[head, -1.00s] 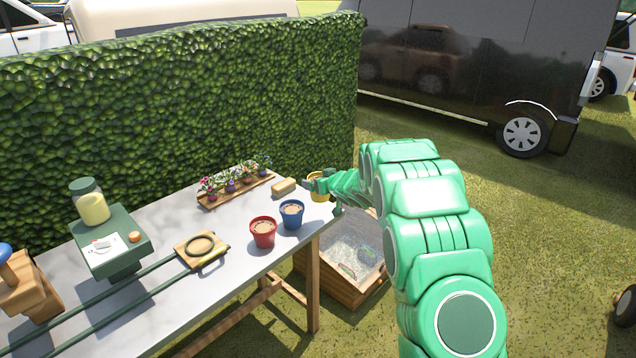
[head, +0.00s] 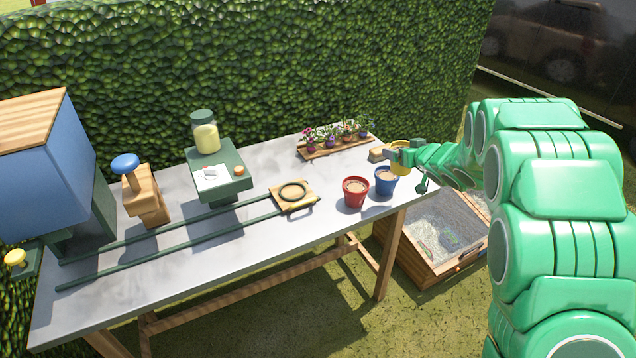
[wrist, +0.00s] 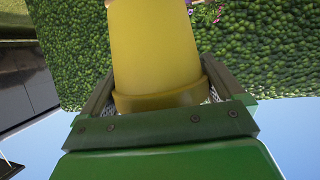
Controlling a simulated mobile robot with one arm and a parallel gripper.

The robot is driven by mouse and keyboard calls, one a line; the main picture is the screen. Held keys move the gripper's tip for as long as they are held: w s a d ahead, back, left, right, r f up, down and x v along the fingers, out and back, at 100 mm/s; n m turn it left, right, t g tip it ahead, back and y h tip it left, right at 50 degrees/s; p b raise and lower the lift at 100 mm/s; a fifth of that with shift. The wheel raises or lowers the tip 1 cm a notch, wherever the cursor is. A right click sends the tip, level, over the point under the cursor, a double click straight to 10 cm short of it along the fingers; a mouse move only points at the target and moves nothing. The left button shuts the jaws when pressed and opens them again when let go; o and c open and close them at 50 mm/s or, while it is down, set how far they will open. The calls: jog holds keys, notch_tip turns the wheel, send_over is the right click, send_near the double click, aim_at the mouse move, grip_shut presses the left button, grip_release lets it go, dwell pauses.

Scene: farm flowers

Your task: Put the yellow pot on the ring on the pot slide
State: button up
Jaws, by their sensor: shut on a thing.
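My gripper (head: 410,152) is shut on the yellow pot (head: 400,145) at the far right end of the table. In the wrist view the yellow pot (wrist: 155,50) sits between the two fingers, its rim toward the palm. In the head view the fingers hide part of the pot, and I cannot tell its height above the table. The ring (head: 292,192) is dark and lies on a wooden block, the pot slide (head: 311,205), at the right end of two green rails. The ring is empty.
A red pot (head: 355,192) and a blue pot (head: 386,181) stand between slide and gripper. Behind are a flower tray (head: 312,156) and a tan block (head: 378,154). A green stand with a jar (head: 206,136), a wooden stamp (head: 146,195) and a blue box (head: 45,150) stand left.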

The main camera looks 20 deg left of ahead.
jog(key=s+a+r+n+g+y, duration=0.1)
jog(key=s+a, duration=0.2)
jog(key=a, duration=0.3)
jog(key=s+a+r+n+g+y, duration=0.1)
jog(key=s+a+n, duration=0.1)
jog(key=a, duration=0.5)
jog(key=shift+s+g+y, duration=0.3)
jog(key=shift+s+y, duration=0.1)
jog(key=shift+s, duration=0.2)
jog(key=s+a+n+g+y, duration=0.1)
jog(key=s+a, duration=0.3)
jog(key=s+a+n+g+y, duration=0.1)
jog(key=s+a+n+g, duration=0.1)
jog(key=s+a, duration=0.2)
jog(key=s+a+n+g, duration=0.1)
jog(key=s+a, duration=0.3)
jog(key=a, duration=0.1)
jog(key=shift+s+f+n+y, duration=0.15)
jog(key=shift+f+n+y, duration=0.15)
jog(key=shift+f+y, duration=0.1)
send_over(292, 192)
jog(key=shift+f, duration=6.5)
jog(key=shift+f, duration=0.1)
jog(key=o, duration=0.8)
jog(key=shift+o, duration=0.2)
